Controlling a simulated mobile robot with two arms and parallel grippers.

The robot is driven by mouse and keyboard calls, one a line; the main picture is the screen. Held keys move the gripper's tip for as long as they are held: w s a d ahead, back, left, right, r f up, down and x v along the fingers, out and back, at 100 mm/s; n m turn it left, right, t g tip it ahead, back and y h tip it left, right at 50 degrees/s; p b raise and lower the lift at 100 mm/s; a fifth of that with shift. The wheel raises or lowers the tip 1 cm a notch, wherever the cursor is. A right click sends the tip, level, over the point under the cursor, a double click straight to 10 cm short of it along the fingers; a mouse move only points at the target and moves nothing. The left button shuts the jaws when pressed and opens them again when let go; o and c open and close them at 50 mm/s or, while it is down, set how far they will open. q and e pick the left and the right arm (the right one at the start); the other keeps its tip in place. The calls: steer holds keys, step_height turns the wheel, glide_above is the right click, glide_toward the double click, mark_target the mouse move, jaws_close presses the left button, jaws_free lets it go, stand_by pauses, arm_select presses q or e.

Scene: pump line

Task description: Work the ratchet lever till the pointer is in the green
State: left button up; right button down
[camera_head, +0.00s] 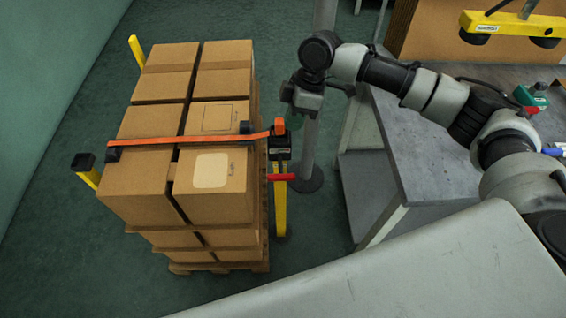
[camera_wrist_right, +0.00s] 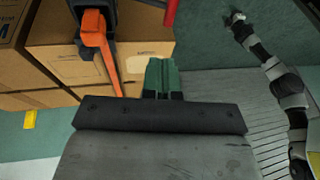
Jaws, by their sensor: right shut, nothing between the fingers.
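An orange strap (camera_head: 195,139) runs over the stacked boxes to a dark ratchet (camera_head: 279,147) at their right edge. An orange end piece (camera_head: 279,126) is on top, and a red bar (camera_head: 281,177) sticks out below. In the right wrist view I see the orange part (camera_wrist_right: 97,40) and the red bar (camera_wrist_right: 171,12). My right gripper (camera_head: 295,121) is just above and right of the ratchet; its green fingers (camera_wrist_right: 162,78) are shut and empty, apart from the ratchet. I cannot make out a pointer or green zone. An arm, apparently my left, shows at right in the wrist view; its gripper (camera_wrist_right: 238,18) is too small to read.
Cartons (camera_head: 160,160) stand on a wooden pallet (camera_head: 222,267) with yellow posts beside it. A grey pole (camera_head: 312,160) stands behind the ratchet. A grey workbench (camera_head: 415,160) is to the right.

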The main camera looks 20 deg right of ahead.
steer(key=shift+w+d+r, duration=0.2)
steer(key=shift+d+r, duration=0.1)
steer(key=p, duration=0.1)
glide_toward(279, 174)
step_height(279, 174, down, 3)
steer(key=w+a, duration=0.1)
steer(key=w, duration=0.1)
steer(key=s+f, duration=0.1)
steer(key=s+a+f+p, duration=0.1)
steer(key=shift+s+f, duration=0.1)
steer(key=shift+f, duration=0.15)
steer(key=shift+s+a+f, duration=0.1)
steer(key=shift+s+f, duration=0.15)
steer(key=shift+f, duration=0.2)
